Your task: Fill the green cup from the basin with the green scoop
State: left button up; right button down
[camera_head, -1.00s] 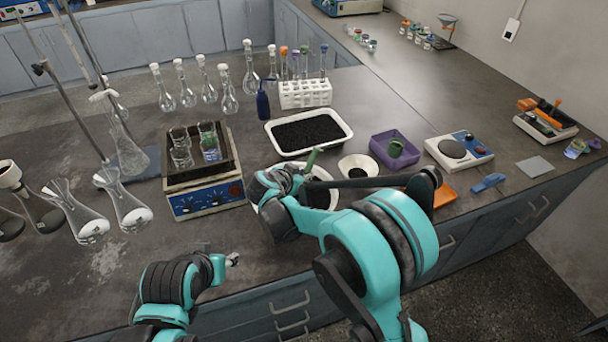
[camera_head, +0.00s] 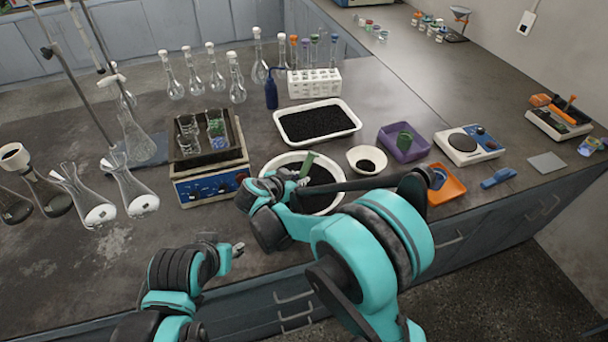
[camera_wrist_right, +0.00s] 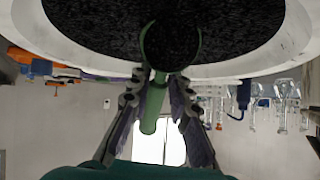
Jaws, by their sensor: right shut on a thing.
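A dark green cup-like object (camera_head: 404,139) stands in a purple tray (camera_head: 420,153). My left gripper (camera_head: 238,248) is low at the table's front edge; its finger opening is too small to judge.
A white bowl (camera_head: 354,156) with dark content stands right of the basin, near an orange tray (camera_head: 455,187). A white tray (camera_head: 345,112) of black grains lies behind. The blue shaker (camera_head: 210,187) with glass beakers stands left. A balance (camera_head: 480,150) is right.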

aim_at(308, 163)
jog(key=shift+d+r+g+p, duration=0.1)
jog(key=shift+r+g+p, duration=0.15)
jog(key=shift+p, duration=0.2)
jog(key=g+y+p, duration=0.2)
jog(key=shift+w+d+f+g+y+p, duration=0.15)
jog(key=shift+f+g+y+p, duration=0.15)
jog(key=shift+f+g, duration=0.1)
jog(key=shift+w+d+f+m+g+y+p, duration=0.2)
jog(key=shift+f+g+y+p, duration=0.1)
jog(key=shift+g+y, duration=0.25)
jog(key=shift+w+d+f+m+g+y+p, duration=0.15)
jog(key=shift+w+m+g+y+p, duration=0.1)
jog(key=shift+g+y, duration=0.25)
jog(key=shift+r, duration=0.1)
jog(key=shift+w+d+r+t+h, duration=0.1)
jog(key=shift+w+r+t+h, duration=0.05)
jog(key=shift+r+t+h, duration=0.55)
jog(key=shift+w+d+r+g+y+p, duration=0.15)
jog(key=shift+d+r+g+y+p, duration=0.15)
jog(key=shift+r+g+p, duration=0.2)
jog(key=shift+w+d+r+g+y+p, duration=0.2)
jog(key=shift+w+r+g+y+p, duration=0.15)
jog(key=shift+g+y+p, duration=0.3)
jog(key=shift+w+d+r+g+y+p, duration=0.15)
jog(key=shift+r+g+y+p, duration=0.2)
jog(key=shift+g+y, duration=0.35)
jog(key=shift+f, duration=0.15)
